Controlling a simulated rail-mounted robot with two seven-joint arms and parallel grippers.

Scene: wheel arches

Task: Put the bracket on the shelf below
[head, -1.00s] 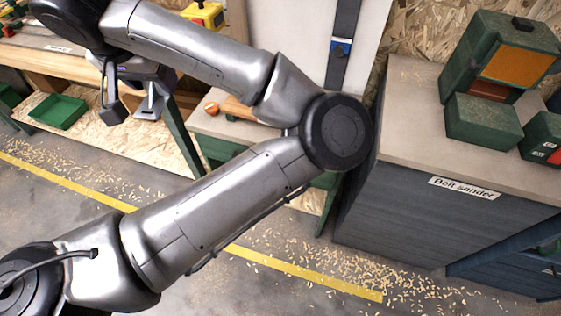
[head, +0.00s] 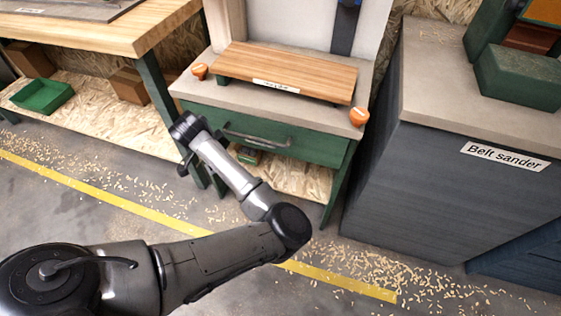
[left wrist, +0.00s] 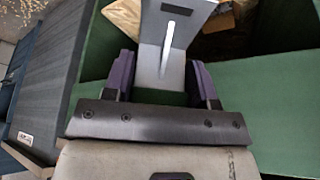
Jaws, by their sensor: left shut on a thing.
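In the left wrist view my left gripper (left wrist: 160,82) has its purple fingers shut on a grey metal bracket (left wrist: 176,40). The bracket has a flat plate with a long light slot and sticks out ahead of the fingers. In the head view the dark end of my left arm (head: 186,130) is in front of the green-legged stand, left of its drawer; the fingers and bracket cannot be made out there. The stand's lower shelf (head: 303,181) shows under the drawer. The left workbench also has a lower shelf (head: 104,122). My right gripper is out of view.
The stand carries a wooden board (head: 285,70) and orange knobs (head: 359,117). Its green drawer front (head: 300,143) overhangs the shelf. A green tray (head: 42,95) and boxes occupy the left shelf. The belt sander cabinet (head: 430,190) stands close on the right. Small items lie on the stand's shelf.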

